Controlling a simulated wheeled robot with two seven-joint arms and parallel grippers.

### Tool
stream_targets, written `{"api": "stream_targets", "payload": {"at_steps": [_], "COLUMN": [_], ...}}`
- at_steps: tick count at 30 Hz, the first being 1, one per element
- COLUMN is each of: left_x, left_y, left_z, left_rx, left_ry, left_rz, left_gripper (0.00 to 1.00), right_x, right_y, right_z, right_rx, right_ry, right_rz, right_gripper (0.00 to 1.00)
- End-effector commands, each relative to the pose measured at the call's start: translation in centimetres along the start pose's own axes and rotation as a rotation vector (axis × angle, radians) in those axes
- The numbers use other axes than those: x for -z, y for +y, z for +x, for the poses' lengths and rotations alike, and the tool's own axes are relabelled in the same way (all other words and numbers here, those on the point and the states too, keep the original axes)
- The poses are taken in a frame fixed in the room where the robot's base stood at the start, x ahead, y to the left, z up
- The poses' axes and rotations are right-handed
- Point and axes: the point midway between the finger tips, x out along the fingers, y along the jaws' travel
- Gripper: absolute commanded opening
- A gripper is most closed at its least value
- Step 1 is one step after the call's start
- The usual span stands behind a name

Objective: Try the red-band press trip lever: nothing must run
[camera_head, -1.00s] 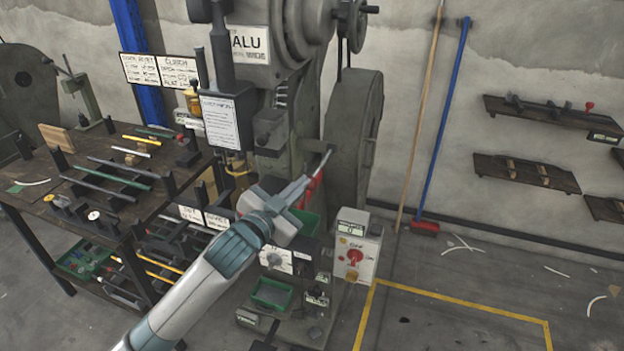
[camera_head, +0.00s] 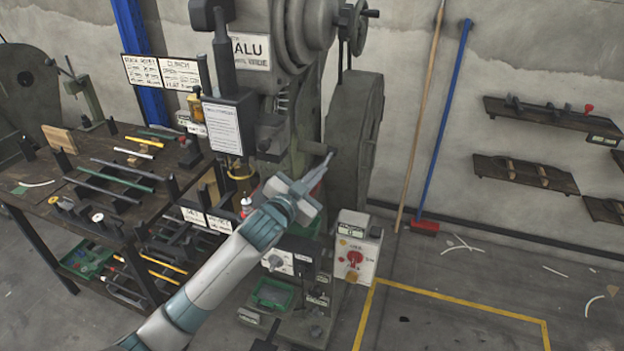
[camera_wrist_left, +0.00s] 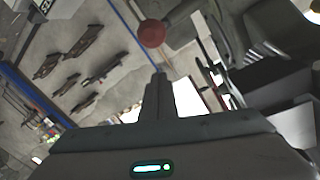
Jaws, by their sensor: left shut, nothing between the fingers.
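The grey press (camera_head: 300,80) carries an ALU sign (camera_head: 250,50). A red part (camera_head: 313,178) at its lower right shows partly behind my left gripper (camera_head: 329,157). In the left wrist view a round red knob (camera_wrist_left: 152,34) on a grey arm is just beyond the shut fingertips (camera_wrist_left: 158,78). The fingers are empty. I cannot tell whether they touch the knob. A red band cannot be made out. My right gripper is not in view.
A control box (camera_head: 357,250) with a red rotary switch stands right of the press foot. A bench (camera_head: 30,205) with rods is at left. A broom (camera_head: 430,170) leans on the wall.

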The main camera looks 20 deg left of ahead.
Motion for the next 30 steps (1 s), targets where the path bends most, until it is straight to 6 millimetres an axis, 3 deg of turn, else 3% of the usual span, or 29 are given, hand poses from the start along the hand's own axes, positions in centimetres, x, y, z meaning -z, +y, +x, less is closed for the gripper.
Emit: {"api": "stream_targets", "payload": {"at_steps": [4,14,30], "left_x": [0.2,-3.4,-4.0], "left_y": [-0.1,0.0,0.1], "left_z": [2.0,0.5,0.3], "left_rx": [0.000,-0.001,0.001], "left_ry": [-0.001,-0.003,0.003], "left_rz": [-0.001,0.000,0.001], "left_gripper": [0.00,0.00,0.00], "right_x": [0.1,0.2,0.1], "right_y": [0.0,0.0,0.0], "right_z": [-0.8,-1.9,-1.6], "right_rx": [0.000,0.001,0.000], "right_ry": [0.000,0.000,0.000], "right_rz": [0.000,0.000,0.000], "right_gripper": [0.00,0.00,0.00]}}
